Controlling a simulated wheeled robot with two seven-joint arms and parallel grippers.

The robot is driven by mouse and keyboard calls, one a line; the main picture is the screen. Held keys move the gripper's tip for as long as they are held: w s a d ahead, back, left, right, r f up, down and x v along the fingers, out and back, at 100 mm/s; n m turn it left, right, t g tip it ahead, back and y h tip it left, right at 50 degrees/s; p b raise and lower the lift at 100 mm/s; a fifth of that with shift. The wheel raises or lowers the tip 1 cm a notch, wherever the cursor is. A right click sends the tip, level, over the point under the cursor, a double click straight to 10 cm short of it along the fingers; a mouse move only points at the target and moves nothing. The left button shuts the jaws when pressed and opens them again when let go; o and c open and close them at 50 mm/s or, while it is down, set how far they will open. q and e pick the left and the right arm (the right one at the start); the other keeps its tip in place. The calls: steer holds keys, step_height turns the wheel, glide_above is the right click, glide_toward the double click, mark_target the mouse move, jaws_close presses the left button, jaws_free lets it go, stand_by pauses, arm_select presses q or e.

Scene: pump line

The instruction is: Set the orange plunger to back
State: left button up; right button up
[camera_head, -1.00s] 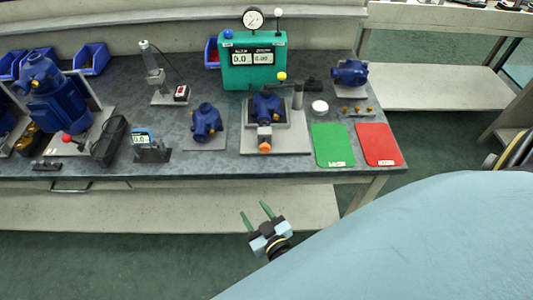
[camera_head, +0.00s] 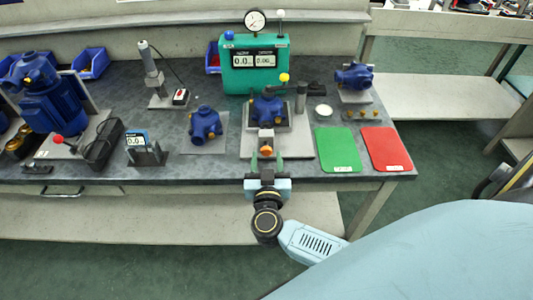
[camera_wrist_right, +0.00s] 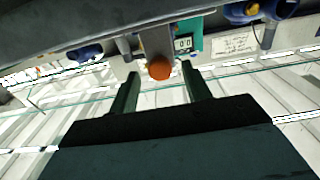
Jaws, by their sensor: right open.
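The orange plunger (camera_head: 266,151) is a round knob at the front of the fixture (camera_head: 290,145) that holds a blue pump (camera_head: 268,108) near the table's front edge. In the right wrist view the orange plunger (camera_wrist_right: 159,68) shows between the two green fingers, beyond their tips. My right gripper (camera_head: 266,160) is open and empty, at the table's front edge just in front of the plunger, its fingers pointing at it. The right gripper (camera_wrist_right: 158,78) also shows in its own wrist view. I cannot tell if a finger touches the plunger. My left gripper is not in view.
A teal test box (camera_head: 253,75) with a gauge stands behind the fixture. A green mat (camera_head: 338,150) and a red mat (camera_head: 386,150) lie to the right. Another blue pump (camera_head: 205,124) and a small meter (camera_head: 140,145) stand to the left.

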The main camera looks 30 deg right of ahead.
mark_target(267, 153)
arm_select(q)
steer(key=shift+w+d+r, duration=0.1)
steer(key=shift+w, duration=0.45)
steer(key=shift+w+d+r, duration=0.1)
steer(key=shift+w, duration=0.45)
arm_select(e)
steer(key=shift+x, duration=1.7)
jaws_close()
